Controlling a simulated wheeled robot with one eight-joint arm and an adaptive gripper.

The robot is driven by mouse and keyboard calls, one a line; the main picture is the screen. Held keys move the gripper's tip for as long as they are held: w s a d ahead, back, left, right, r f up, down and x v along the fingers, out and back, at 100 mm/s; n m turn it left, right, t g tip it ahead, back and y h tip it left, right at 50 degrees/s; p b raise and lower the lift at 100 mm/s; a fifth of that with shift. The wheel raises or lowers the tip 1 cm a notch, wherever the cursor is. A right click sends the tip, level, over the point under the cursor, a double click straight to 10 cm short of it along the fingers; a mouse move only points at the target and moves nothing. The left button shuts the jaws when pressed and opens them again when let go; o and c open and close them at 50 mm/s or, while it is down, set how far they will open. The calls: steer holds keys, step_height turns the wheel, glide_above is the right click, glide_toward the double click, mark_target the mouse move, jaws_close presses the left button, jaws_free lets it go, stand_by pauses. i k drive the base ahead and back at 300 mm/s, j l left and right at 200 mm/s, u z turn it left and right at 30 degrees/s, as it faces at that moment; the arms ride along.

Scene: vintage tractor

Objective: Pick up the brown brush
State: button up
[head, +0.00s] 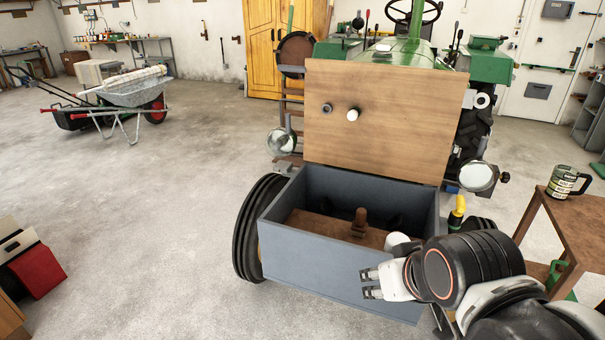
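A small brown upright object, which looks like the brown brush (359,223), stands inside an open grey-blue box (318,278) in the head view. Its lower part is brown like the box floor, so its full outline is hard to tell. My gripper (371,283) is in front of the box's front wall, below and slightly right of the brush in the picture. Its two fingers point left and are apart, with nothing between them. The gripper is not touching the brush.
A brown wooden panel (400,110) stands upright behind the box, with two small knobs on it. Black wheels flank the box, with the green tractor behind. A wooden table (580,220) with a mug (562,182) stands right. Open floor lies left.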

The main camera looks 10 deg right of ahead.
mark_target(358, 228)
steer(key=i+l+u, duration=0.15)
steer(key=l, duration=0.2)
steer(key=i+l+u, duration=0.15)
steer(key=l, duration=0.2)
steer(key=i+l+u, duration=0.2)
steer(key=l, duration=0.15)
steer(key=i+l+u, duration=0.15)
steer(key=l, duration=0.25)
steer(key=i+l+u, duration=0.15)
steer(key=l, duration=0.25)
steer(key=k, duration=0.05)
